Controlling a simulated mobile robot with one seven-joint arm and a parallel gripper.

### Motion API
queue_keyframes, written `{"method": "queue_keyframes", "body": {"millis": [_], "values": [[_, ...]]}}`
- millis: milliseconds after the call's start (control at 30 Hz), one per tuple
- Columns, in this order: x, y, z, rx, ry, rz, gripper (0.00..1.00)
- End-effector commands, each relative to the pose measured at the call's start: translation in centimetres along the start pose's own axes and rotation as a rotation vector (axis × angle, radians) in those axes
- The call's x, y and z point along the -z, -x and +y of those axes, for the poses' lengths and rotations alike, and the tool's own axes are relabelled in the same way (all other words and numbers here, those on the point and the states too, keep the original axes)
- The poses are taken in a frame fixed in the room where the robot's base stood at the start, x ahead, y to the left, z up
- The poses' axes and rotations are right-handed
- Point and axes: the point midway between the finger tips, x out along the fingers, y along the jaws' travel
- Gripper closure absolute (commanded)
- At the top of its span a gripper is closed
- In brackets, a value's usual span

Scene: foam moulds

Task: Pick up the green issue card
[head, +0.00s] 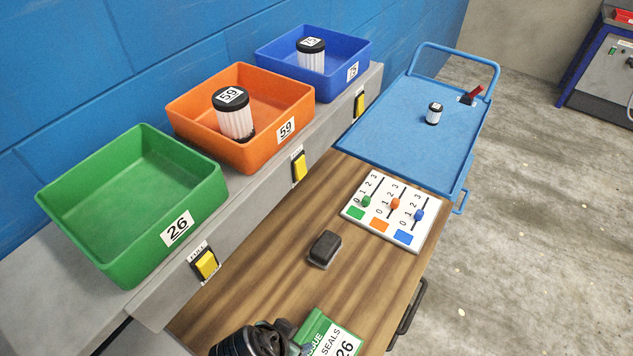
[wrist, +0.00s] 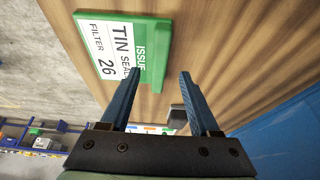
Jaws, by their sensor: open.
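The green issue card (head: 331,337) lies at the near edge of the wooden bench top, partly cut off by the bottom of the head view. In the wrist view the card (wrist: 118,42) shows a white label reading "TIN SEALS" and "FILTER 26", with a green band marked "ISSUE" and a raised green edge. My gripper (wrist: 158,76) is open and empty. The card's green edge shows between and beyond its two blue fingertips; I cannot tell whether they touch it.
A dark block (head: 325,248) and a white slider board (head: 394,213) lie on the bench (head: 270,290). Green (head: 85,215), orange (head: 190,105) and blue (head: 268,55) bins stand on the grey ledge; the orange and blue ones hold filters. A blue cart (head: 390,115) stands beyond.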

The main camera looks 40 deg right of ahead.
Motion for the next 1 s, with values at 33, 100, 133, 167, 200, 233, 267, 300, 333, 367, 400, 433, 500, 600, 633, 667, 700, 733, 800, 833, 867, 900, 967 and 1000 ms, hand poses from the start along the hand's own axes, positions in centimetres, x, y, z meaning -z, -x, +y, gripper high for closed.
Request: {"method": "queue_keyframes", "body": {"millis": [33, 100, 133, 167, 200, 233, 267, 300, 333, 367, 400, 433, 500, 600, 633, 667, 700, 733, 800, 833, 867, 900, 967, 1000], "values": [[0.4, -0.4, 0.1, -0.004, -0.001, -0.001, 0.38], [0.7, -1.3, 0.2, -0.004, -0.002, -0.001, 0.38], [0.8, -1.7, 0.2, -0.004, -0.002, -0.001, 0.38], [0.7, -2.2, 0.2, -0.004, -0.001, -0.001, 0.38], [0.7, -2.7, 0.1, -0.003, 0.000, -0.001, 0.38], [0.7, -3.0, 0.1, -0.003, 0.000, -0.001, 0.38], [0.7, -3.2, 0.1, -0.003, 0.000, -0.001, 0.38], [0.7, -3.5, 0.1, -0.001, 0.000, 0.000, 0.38], [0.7, -3.7, 0.1, -0.001, 0.000, 0.000, 0.38], [0.7, -3.8, 0.1, -0.001, 0.000, 0.000, 0.38], [0.7, -3.9, 0.1, -0.001, 0.000, 0.000, 0.38], [0.7, -3.9, 0.1, 0.000, 0.000, 0.000, 0.38], [0.7, -3.9, 0.1, 0.000, 0.000, 0.000, 0.38], [0.7, -3.9, 0.1, 0.000, 0.000, 0.000, 0.38], [0.7, -3.9, 0.1, 0.000, 0.000, 0.000, 0.41], [0.7, -3.9, 0.1, 0.000, 0.000, 0.000, 0.46], [0.6, -3.9, 0.1, 0.000, 0.000, 0.000, 0.54], [0.6, -3.9, 0.1, 0.000, 0.000, 0.000, 0.59], [0.6, -3.9, 0.1, 0.000, 0.000, 0.000, 0.72], [0.6, -3.9, 0.1, 0.000, 0.000, 0.000, 0.77], [0.6, -3.9, 0.1, 0.000, 0.000, 0.000, 0.82], [0.6, -3.9, 0.1, 0.000, 0.000, 0.000, 0.90], [0.6, -3.9, 0.1, 0.000, 0.000, 0.000, 1.00], [0.6, -3.9, 0.1, 0.000, 0.000, 0.000, 1.00]]}}
